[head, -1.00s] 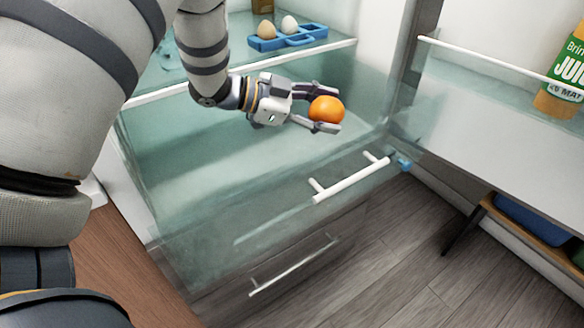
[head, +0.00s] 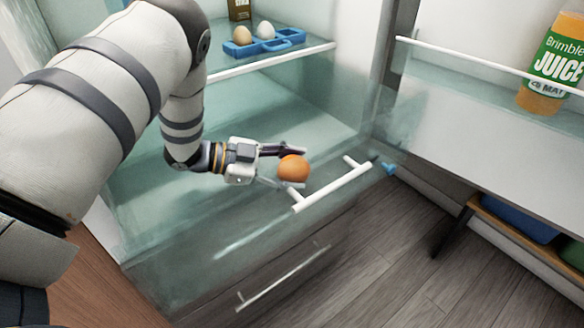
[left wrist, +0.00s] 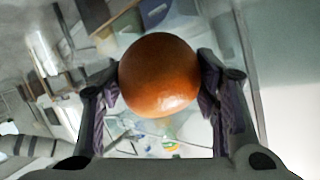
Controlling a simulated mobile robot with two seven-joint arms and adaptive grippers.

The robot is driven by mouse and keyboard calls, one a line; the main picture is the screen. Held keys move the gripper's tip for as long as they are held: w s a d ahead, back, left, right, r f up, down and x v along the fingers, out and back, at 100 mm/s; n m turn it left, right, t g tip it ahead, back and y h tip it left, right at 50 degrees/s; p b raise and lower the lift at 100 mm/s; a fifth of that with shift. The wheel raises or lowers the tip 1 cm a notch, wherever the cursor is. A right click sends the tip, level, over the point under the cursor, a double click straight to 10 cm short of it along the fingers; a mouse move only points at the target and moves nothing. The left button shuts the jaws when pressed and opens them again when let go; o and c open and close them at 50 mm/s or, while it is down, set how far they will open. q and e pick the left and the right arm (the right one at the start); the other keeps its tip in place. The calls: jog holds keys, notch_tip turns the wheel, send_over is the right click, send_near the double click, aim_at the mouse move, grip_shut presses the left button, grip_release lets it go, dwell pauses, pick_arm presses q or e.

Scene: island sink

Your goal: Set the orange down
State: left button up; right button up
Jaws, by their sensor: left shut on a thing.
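The orange (head: 293,168) is held between the fingertips of my left gripper (head: 287,169) in the head view. In the left wrist view, the orange (left wrist: 159,75) sits between the two dark finger pads, one on each side. The gripper holds it over or within the clear drawer (head: 240,205) of the open fridge, near the drawer's white handle (head: 333,187). I cannot tell how far the orange is above the drawer's floor. My right gripper is in neither view.
A glass shelf above holds a blue egg tray (head: 265,41) with two eggs and a carton (head: 239,9). The open fridge door at right carries a juice bottle (head: 556,65). A low bench (head: 515,222) stands on the wooden floor at right.

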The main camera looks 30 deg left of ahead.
pick_arm(q)
jog(key=shift+s+f, duration=0.2)
jog(key=shift+f, duration=0.4)
jog(key=o, duration=1)
jog(key=shift+d, duration=0.1)
jog(key=shift+c, duration=0.2)
jog(key=o, duration=0.3)
jog(key=shift+s+f, duration=0.1)
jog(key=shift+f, duration=0.1)
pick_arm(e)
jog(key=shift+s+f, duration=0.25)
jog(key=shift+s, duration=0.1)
pick_arm(q)
jog(key=shift+r, duration=0.25)
jog(key=v, duration=0.5)
jog(key=r+v, duration=0.1)
jog(key=v, duration=0.1)
jog(key=shift+a+r+p, duration=0.15)
jog(key=shift+a+p, duration=0.1)
jog(key=shift+p, duration=0.1)
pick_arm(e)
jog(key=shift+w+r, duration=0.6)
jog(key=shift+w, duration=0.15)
